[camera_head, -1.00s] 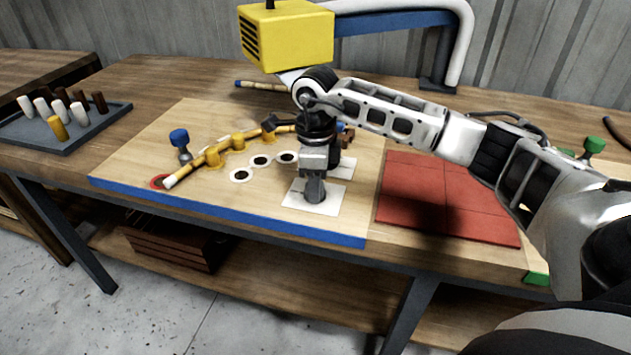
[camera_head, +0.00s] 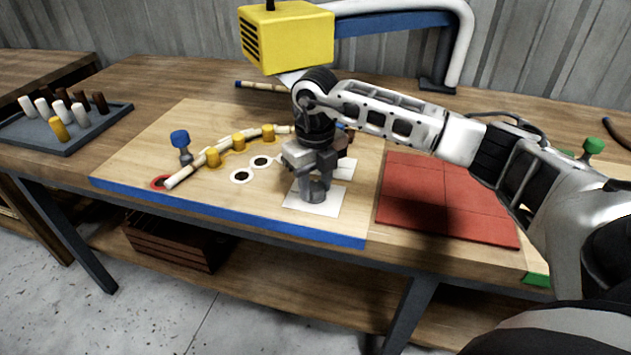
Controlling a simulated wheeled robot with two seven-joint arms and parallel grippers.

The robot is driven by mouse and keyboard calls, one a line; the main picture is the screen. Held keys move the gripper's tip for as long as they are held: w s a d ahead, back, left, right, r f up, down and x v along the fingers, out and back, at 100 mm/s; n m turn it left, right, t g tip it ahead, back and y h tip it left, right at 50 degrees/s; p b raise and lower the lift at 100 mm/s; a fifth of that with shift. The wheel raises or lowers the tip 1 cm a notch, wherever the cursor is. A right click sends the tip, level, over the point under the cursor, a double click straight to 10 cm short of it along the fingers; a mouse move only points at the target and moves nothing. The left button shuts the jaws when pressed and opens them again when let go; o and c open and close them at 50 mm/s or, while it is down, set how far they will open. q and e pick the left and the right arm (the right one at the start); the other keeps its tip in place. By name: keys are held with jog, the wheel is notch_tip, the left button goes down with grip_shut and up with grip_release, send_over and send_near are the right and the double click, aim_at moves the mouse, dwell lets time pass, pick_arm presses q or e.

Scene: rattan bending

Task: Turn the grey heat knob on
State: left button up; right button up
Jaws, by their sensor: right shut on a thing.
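The grey heat knob (camera_head: 314,194) sits on a white square plate (camera_head: 331,207) near the front edge of the board. My right gripper (camera_head: 313,184) comes down from above and is shut on the knob, its fingers on either side of it. The gripper covers the top of the knob, so any pointer or mark is hidden. My left gripper is not in view.
A rattan stick (camera_head: 188,171) bends along yellow pegs (camera_head: 239,142) on the board (camera_head: 150,183). A blue-topped clamp (camera_head: 180,139) stands at left. A yellow heater box (camera_head: 288,37) overhangs the back. Red tiles (camera_head: 448,197) lie right. A peg tray (camera_head: 65,133) stands far left.

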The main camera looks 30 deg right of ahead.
aim_at(315, 186)
jog(key=shift+r+m, duration=0.15)
jog(key=shift+m, duration=0.35)
jog(key=o, duration=1)
notch_tip(315, 186, up, 16)
dwell(0.5)
